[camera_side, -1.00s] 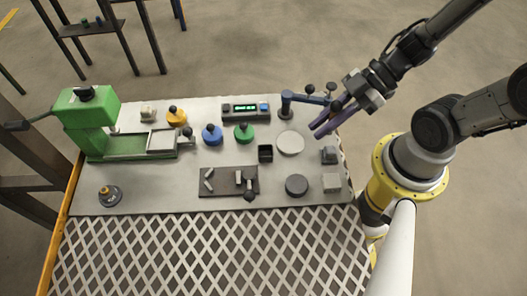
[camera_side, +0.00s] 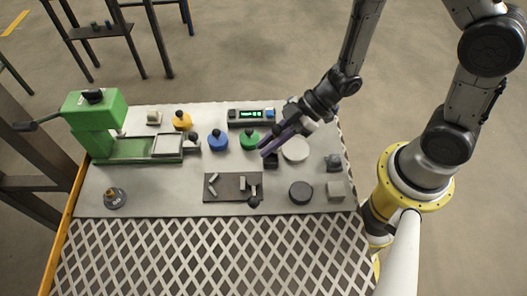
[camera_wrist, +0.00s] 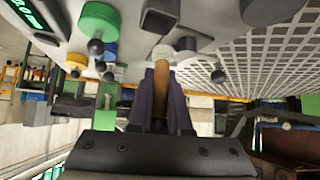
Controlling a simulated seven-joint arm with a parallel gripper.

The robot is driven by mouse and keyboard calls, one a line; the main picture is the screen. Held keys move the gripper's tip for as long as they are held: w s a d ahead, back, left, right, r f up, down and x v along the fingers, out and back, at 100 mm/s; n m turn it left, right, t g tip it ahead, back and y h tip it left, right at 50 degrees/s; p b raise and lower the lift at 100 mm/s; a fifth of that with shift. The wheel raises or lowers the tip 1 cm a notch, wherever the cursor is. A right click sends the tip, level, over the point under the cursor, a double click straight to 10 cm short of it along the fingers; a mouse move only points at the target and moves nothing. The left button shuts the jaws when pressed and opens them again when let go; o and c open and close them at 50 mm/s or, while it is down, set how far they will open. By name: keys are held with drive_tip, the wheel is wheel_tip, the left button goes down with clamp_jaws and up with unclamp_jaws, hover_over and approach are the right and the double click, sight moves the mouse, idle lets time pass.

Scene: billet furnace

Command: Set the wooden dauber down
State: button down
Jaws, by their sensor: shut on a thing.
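My gripper (camera_side: 268,148) has purple fingers and hangs above the table near the small black cup (camera_side: 271,161). In the wrist view my gripper (camera_wrist: 161,85) is shut on the wooden dauber (camera_wrist: 162,66), a brown stick with a pale end pointing away from the fingers. The black cup also shows in the wrist view (camera_wrist: 160,12), beyond the dauber's end. In the side view the fingers hide most of the dauber, and I cannot tell whether it touches anything.
Green (camera_side: 250,140), blue (camera_side: 217,141) and yellow (camera_side: 182,121) knobbed pots stand left of my gripper. A dark tray (camera_side: 220,187) with small pieces lies nearer. A green press (camera_side: 95,120) stands at far left.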

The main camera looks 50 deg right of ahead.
drive_tip(key=shift+w+a+f, duration=0.2)
drive_tip(key=shift+w+f, duration=0.2)
drive_tip(key=shift+f, duration=0.1)
drive_tip(key=shift+w+f, duration=0.1)
drive_tip(key=shift+f, duration=1.6)
drive_tip(key=shift+f, duration=0.45)
